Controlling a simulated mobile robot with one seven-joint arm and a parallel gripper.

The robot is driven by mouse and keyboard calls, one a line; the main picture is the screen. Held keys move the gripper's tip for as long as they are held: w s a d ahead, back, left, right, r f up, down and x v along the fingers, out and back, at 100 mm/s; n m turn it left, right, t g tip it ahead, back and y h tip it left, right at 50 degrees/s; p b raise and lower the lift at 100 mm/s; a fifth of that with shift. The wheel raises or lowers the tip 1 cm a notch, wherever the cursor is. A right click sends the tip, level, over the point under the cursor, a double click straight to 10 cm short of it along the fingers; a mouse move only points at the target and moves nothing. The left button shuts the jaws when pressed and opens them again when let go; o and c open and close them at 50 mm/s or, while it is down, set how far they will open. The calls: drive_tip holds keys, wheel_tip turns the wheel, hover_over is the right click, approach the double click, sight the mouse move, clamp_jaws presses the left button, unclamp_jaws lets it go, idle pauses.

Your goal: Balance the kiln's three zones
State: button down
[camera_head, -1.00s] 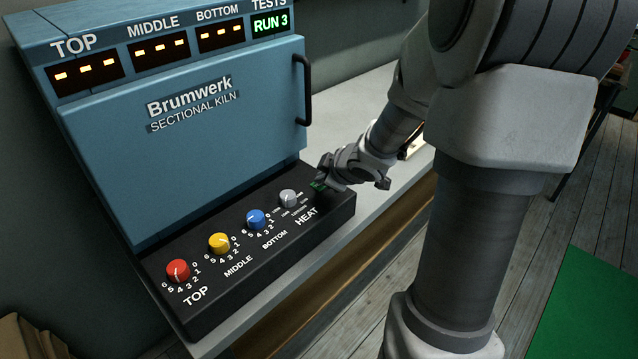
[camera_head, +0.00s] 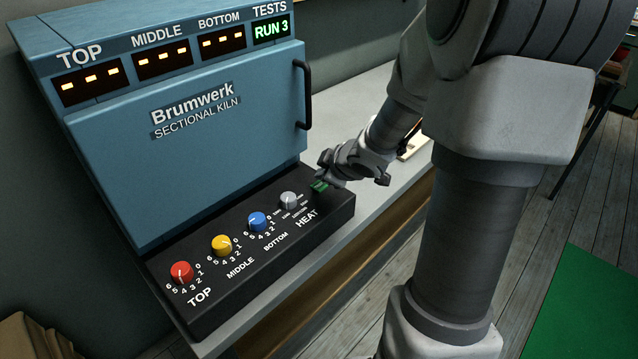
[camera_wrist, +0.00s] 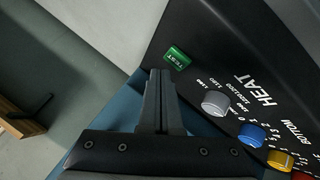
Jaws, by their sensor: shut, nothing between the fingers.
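The blue kiln (camera_head: 210,160) stands on a bench at the left. The black panel carries a red TOP knob (camera_head: 182,272), a yellow MIDDLE knob (camera_head: 221,245), a blue BOTTOM knob (camera_head: 257,221) and a grey HEAT knob (camera_head: 289,200). A green TEST button (camera_wrist: 177,58) sits at the panel's end beyond the HEAT knob. My gripper (camera_wrist: 160,75) is shut and empty. It is close by the green button, apart from it in the wrist view. The exact knob settings are too small to read surely.
The kiln door is closed, with a black handle (camera_head: 303,94) on its right side. The pale bench top (camera_head: 360,100) is mostly clear beyond my gripper. A green mat (camera_head: 590,310) lies on the wooden floor at the right.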

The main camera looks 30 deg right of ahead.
sight(322, 188)
drive_tip(key=shift+r+p, duration=2.3)
drive_tip(key=shift+r, duration=0.1)
